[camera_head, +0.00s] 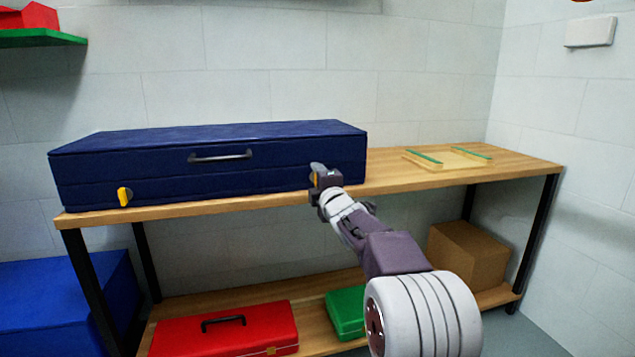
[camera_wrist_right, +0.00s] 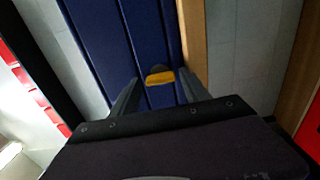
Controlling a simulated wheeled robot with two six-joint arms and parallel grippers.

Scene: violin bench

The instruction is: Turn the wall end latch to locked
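A long dark blue case (camera_head: 200,178) lies shut on the wooden bench, with a dark handle (camera_head: 220,156) on its front. A yellow latch (camera_head: 124,196) sits low near its left end. A second yellow latch (camera_wrist_right: 160,79), at the end nearer the right side wall, is mostly hidden behind my right gripper (camera_head: 318,174) in the head view. In the right wrist view the right gripper (camera_wrist_right: 158,92) is open, its fingers on either side of this latch with gaps visible. The latch's yellow bar lies across the picture there, from finger to finger. My left gripper is out of view.
The bench top (camera_head: 385,182) is clear just right of the case. A wooden piece with green strips (camera_head: 450,158) lies farther right. Below are a red toolbox (camera_head: 225,335), a green box (camera_head: 345,312) and a brown carton (camera_head: 467,254).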

